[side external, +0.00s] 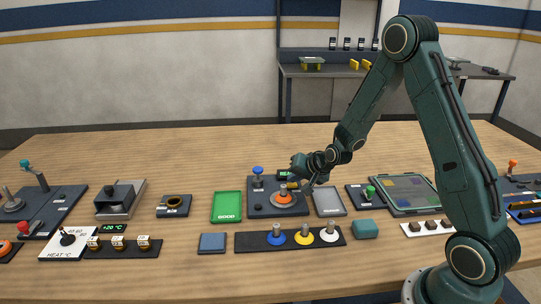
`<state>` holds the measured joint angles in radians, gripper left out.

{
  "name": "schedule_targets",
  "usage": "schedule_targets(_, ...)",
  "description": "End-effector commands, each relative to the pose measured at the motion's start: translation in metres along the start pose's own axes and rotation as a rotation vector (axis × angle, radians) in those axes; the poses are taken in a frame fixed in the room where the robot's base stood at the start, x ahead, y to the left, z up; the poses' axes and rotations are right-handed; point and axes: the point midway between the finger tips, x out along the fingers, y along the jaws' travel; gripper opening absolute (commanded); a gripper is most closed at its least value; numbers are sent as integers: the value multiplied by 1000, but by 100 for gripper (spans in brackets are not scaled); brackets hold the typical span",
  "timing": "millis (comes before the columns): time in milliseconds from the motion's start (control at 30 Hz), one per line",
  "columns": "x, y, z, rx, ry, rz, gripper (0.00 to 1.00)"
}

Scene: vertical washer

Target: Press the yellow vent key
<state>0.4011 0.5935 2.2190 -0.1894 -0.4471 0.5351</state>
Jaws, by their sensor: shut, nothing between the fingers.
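A dark control panel (262,210) lies on the table near the middle, with a blue-topped lever (257,171), an orange-red knob (284,196) on a pale disc and a small green display. A small yellow piece (293,185) shows at the panel's right side, partly hidden by my gripper; it looks like the yellow vent key, but it is too small to be sure. My gripper (309,187) is shut and empty, pointing down close beside the yellow piece at the panel's right edge. I cannot tell whether it touches anything.
A green GOOD tray (226,207) lies left of the panel, a grey tray (329,203) right. In front is a black strip (254,242) with blue, yellow and white rings on pegs. A green-knobbed switch box (365,197) stands farther right. The table behind is clear.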

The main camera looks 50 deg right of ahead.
Motion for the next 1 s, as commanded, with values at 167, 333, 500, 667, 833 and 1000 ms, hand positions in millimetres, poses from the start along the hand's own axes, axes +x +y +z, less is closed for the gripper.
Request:
schedule_targets(167,-5,-4,-4,0,1,-1,0)
schedule_targets(333,-6,-5,-5,0,1,-1,0)
schedule_targets(500,-6,-5,-5,0,2,-1,0)
schedule_targets(667,-7,-6,-6,-1,2,-1,0)
schedule_targets(833,-13,-10,-10,-1,4,-3,0)
schedule_targets(1000,-21,-16,-16,-2,4,-3,0)
